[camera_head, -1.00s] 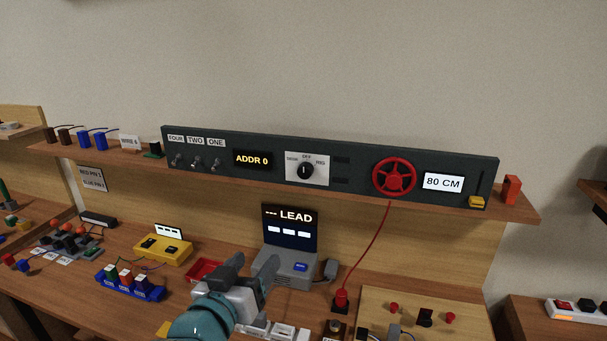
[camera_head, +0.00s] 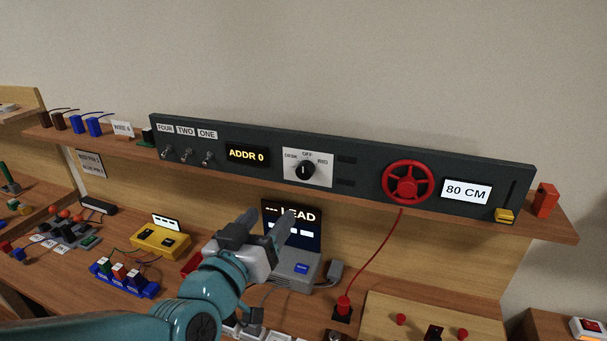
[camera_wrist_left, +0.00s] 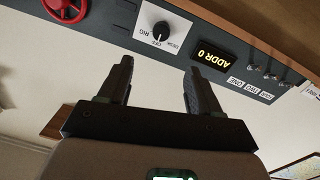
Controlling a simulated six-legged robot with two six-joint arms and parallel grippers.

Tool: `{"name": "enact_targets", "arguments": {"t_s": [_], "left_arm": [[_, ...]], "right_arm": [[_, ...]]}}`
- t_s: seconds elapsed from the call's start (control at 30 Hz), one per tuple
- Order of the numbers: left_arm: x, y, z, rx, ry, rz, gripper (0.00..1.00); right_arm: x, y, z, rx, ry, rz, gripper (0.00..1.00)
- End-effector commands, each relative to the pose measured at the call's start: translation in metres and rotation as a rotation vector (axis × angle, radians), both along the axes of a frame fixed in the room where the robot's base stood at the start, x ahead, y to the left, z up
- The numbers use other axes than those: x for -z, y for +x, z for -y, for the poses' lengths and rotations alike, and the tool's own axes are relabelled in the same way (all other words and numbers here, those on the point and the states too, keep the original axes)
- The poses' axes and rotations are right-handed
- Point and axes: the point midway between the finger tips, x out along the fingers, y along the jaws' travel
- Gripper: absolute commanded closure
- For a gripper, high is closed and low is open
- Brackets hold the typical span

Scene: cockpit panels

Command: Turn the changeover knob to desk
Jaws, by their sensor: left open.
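The changeover knob (camera_head: 305,170) is a black round knob on a white plate (camera_head: 322,179) marked DESK, OFF and RIG, set in the dark panel. Its white pointer line stands near upright, toward OFF. In the left wrist view the knob (camera_wrist_left: 161,29) shows upside down, beyond the fingers and above the gap between them. My left gripper (camera_head: 262,228) is open and empty, below and left of the knob and apart from it. Its two fingers also show in the left wrist view (camera_wrist_left: 158,90). My right gripper is not in view.
The dark panel (camera_head: 360,200) stands on a wooden shelf. Right of the knob are a red handwheel (camera_head: 407,183) and an 80 CM display (camera_head: 466,192). Left are the ADDR 0 display (camera_head: 248,154) and toggle switches (camera_head: 186,155). A grey device with a LEAD screen (camera_head: 305,218) sits behind my gripper.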

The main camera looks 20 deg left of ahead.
Motion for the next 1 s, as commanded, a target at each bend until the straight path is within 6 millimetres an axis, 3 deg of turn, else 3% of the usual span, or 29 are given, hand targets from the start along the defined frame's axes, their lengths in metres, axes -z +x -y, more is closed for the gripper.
{"name": "enact_targets", "arguments": {"t_s": [0.17,0.6,0.8,1.0], "left_arm": [[-0.003,0.029,0.002,0.000,0.001,-0.003,0.36],[-0.002,0.128,0.010,-0.001,0.000,-0.002,0.36],[-0.001,0.150,0.012,0.000,-0.001,-0.001,0.36],[0.000,0.155,0.012,0.000,-0.001,0.000,0.36]], "right_arm": [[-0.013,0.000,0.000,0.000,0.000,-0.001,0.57],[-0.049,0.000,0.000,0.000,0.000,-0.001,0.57],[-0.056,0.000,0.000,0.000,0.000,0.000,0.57],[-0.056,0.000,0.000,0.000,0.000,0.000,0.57]]}}
